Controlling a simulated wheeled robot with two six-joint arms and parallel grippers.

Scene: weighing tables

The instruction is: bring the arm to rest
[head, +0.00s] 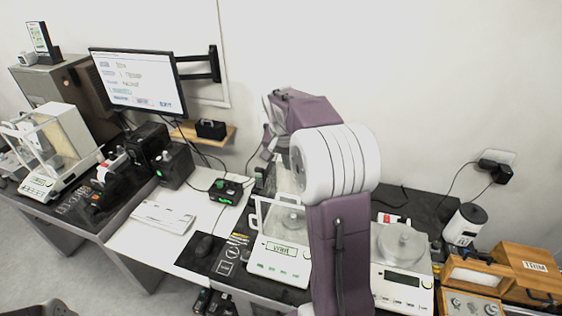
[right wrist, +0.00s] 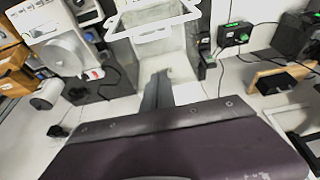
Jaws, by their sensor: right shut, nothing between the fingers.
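My right arm rises through the middle of the head view, its forearm bent over toward the wall. My right gripper (head: 268,148) hangs at its far end, left of the white elbow and partly hidden. In the right wrist view its dark fingers (right wrist: 158,88) are together and empty. They are in front of a balance with a clear draft shield (right wrist: 152,32), apart from it as far as I can tell. My left gripper is not in view.
The shielded balance (head: 279,259) stands beside my arm, partly hidden by it. Right of the arm are an open balance (head: 402,278), a white cylinder (head: 465,224) and wooden boxes (head: 530,268). A monitor (head: 138,82), keyboard (head: 163,217) and wooden shelf (head: 222,138) are left.

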